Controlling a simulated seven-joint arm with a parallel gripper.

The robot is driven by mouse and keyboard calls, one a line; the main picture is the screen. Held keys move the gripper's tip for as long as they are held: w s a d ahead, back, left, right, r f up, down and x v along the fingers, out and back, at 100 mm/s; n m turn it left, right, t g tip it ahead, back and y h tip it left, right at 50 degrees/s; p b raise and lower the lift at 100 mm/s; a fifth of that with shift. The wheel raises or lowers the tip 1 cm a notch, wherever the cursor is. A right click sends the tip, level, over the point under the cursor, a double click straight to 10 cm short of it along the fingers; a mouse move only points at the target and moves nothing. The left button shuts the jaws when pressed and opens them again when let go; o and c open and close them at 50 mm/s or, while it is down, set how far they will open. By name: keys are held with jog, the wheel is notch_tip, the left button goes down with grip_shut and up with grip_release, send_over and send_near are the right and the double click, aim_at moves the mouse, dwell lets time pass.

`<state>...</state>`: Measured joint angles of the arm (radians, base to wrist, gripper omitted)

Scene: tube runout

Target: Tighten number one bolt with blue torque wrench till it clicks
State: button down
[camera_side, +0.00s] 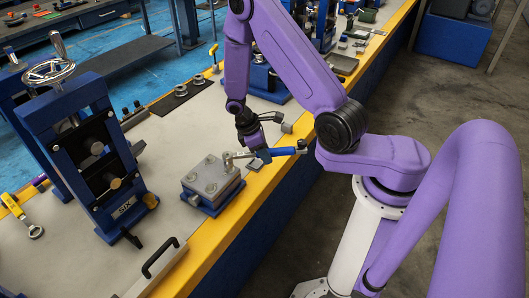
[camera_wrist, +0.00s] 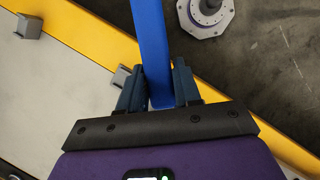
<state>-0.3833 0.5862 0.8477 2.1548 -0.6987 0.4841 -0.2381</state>
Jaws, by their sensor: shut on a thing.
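The blue torque wrench (camera_side: 287,151) lies roughly level in the side view, its metal head (camera_side: 229,157) at the right part of a grey block (camera_side: 204,188) on a blue base. Several bolts show on top of the block. I cannot read bolt numbers, nor tell whether the head is seated on a bolt. My gripper (camera_side: 259,153) is shut on the wrench, right of the block. In the wrist view the blue handle (camera_wrist: 153,45) runs between the two fingers of my gripper (camera_wrist: 158,85). The wrench head is hidden there.
A blue press (camera_side: 88,150) with a handwheel stands left of the block. A yellow tool (camera_side: 17,210) lies at the far left. A black handle (camera_side: 160,257) is near the front. The yellow bench edge (camera_side: 232,222) runs close beside the block. Clear bench lies behind it.

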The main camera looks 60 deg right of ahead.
jog(key=shift+r, duration=0.6)
dwell(0.3)
jog(key=shift+r, duration=2.4)
jog(key=shift+w, duration=0.1)
